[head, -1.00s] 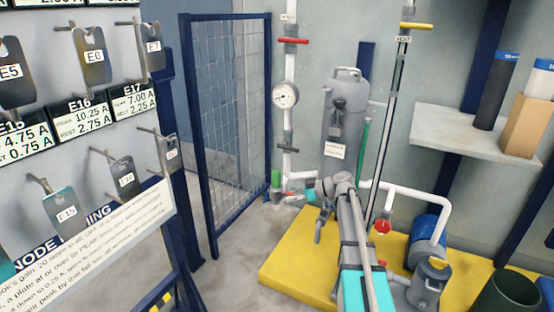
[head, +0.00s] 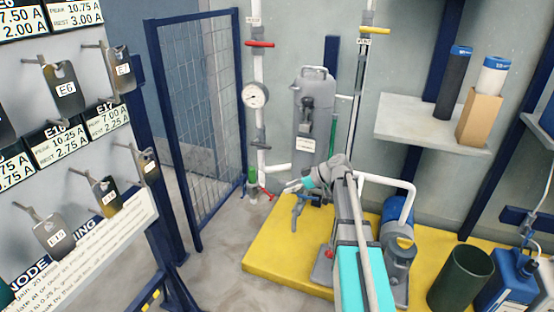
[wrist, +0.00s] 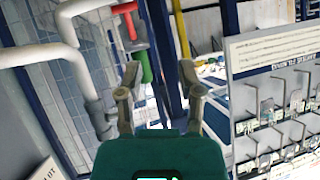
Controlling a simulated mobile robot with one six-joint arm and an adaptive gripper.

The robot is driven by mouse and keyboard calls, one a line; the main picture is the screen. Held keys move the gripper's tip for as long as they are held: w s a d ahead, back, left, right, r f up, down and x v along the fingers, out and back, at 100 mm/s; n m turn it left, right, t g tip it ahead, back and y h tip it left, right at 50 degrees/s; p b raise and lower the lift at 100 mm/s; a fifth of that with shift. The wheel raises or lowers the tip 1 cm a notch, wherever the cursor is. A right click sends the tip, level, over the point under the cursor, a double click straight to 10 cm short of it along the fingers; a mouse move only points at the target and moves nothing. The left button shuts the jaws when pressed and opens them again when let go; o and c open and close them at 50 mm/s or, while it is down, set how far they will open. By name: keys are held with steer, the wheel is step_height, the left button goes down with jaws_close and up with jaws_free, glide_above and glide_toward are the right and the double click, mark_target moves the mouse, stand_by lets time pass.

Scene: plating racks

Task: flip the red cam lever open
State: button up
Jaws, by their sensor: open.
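A red lever (head: 266,195) sits low beside a green fitting (head: 252,181) at the foot of the gauge pipe in the head view. A red lever (wrist: 129,22) and a green cylinder (wrist: 146,66) also show near the top of the wrist view, beyond my fingers. My gripper (head: 288,186) is small in the head view, just right of the red lever. In the wrist view my gripper (wrist: 158,86) has its two fingers spread with nothing between them. The fingers look apart from the lever; the exact gap is unclear.
A white pipe with a gauge (head: 256,95) and a red handle (head: 260,44) rises behind. A grey tank (head: 314,100) stands right of it. A mesh panel (head: 200,120) and a plate rack (head: 90,190) are at left. A yellow platform (head: 270,262) lies below my arm.

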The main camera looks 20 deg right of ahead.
steer(key=s+a+r+m+g+h+p, duration=0.1)
steer(key=s+a+r+m+h+p, duration=0.2)
steer(key=s+r+p, duration=0.3)
steer(key=s+a+r+m+g+h+p, duration=0.2)
steer(key=s+r+p, duration=0.4)
steer(key=r+p, duration=0.6)
steer(key=a+m+h+p, duration=0.1)
steer(key=a+p, duration=0.1)
steer(key=p, duration=0.5)
steer(key=shift+s+a+r+m+g, duration=0.25)
steer(key=shift+a+m+g, duration=0.05)
steer(key=shift+a, duration=0.1)
stand_by(0.4)
stand_by(0.4)
steer(key=s+f+m+h, duration=0.1)
steer(key=s+m+h, duration=0.3)
steer(key=s, duration=0.4)
steer(key=shift+s+a+f+m+g+h, duration=0.2)
steer(key=shift+s+f+m+g+h, duration=0.1)
steer(key=shift+m+g+h, duration=0.15)
steer(key=shift+w+d, duration=0.1)
